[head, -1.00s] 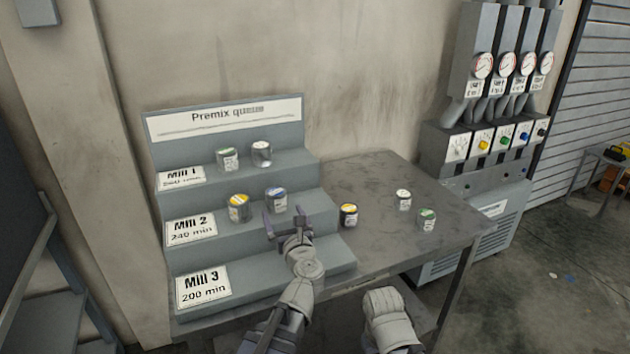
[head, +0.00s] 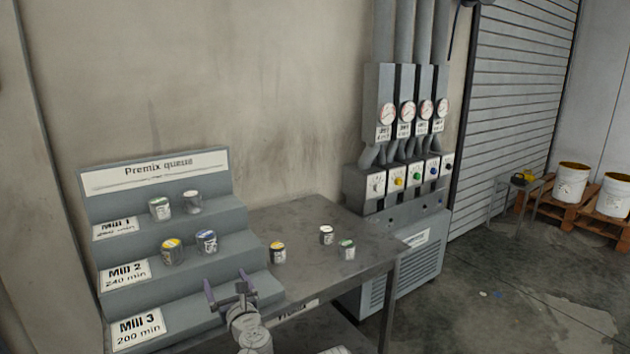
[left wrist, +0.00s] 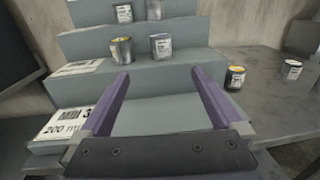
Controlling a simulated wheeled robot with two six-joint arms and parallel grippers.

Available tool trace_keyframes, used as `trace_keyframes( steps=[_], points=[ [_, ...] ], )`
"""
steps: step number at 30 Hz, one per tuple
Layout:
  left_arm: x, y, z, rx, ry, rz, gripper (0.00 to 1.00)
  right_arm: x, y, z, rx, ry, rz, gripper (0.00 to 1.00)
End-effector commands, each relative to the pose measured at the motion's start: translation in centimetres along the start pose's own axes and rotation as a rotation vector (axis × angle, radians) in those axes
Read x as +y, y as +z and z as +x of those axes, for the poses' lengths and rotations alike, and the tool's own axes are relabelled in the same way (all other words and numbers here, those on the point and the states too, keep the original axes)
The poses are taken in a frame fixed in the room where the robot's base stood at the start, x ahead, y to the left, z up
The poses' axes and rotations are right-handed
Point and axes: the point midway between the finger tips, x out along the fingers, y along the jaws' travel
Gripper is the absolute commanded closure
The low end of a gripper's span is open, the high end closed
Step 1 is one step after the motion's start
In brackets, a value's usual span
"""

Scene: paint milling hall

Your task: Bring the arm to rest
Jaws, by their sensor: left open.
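My left gripper (head: 227,284) is open and empty, in front of the lowest step of the stepped rack (head: 155,185). In the left wrist view its two purple fingers (left wrist: 160,82) stand apart with only bare grey step between them. It is apart from all the cans. A yellow-topped can (head: 172,252) and a blue-labelled can (head: 207,242) stand upright on the Mill 2 step. A green-labelled can (head: 160,209) and a white-topped can (head: 192,203) stand on the Mill 1 step. My right gripper does not show.
On the grey table (head: 300,215) stand a yellow can (head: 278,253), a white can (head: 326,235) and a green can (head: 347,251). The Mill 3 step is bare. A gauge cabinet (head: 400,180) stands right of the table. White buckets (head: 571,183) sit on a pallet far right.

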Motion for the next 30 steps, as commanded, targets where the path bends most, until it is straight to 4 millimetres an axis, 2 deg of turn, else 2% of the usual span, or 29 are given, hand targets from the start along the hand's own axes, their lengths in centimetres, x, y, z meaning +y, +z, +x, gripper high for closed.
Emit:
trace_keyframes(
  steps=[2, 13, 17, 22, 26, 29, 30],
  points=[
    [0.0, 0.0, 0.0, 0.000, 0.000, 0.000, 0.00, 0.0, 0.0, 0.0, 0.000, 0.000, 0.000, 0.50],
    [-3.3, 1.3, -0.1, -0.080, -0.162, 0.242, 0.00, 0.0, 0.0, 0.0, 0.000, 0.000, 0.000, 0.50],
    [-5.1, 1.6, -0.5, -0.126, -0.251, 0.384, 0.00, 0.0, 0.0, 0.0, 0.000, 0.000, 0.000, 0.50],
    [-8.4, 1.4, -1.6, -0.210, -0.411, 0.654, 0.00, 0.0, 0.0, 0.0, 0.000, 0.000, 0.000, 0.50],
    [-11.2, -0.2, -3.3, -0.299, -0.578, 0.952, 0.00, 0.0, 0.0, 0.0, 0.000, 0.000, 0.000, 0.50],
    [-13.1, -3.1, -5.5, -0.386, -0.759, 1.264, 0.00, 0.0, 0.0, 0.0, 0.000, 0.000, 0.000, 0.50],
    [-13.6, -4.7, -6.4, -0.423, -0.840, 1.399, 0.00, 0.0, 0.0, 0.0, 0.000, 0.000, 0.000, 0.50]
  ],
)
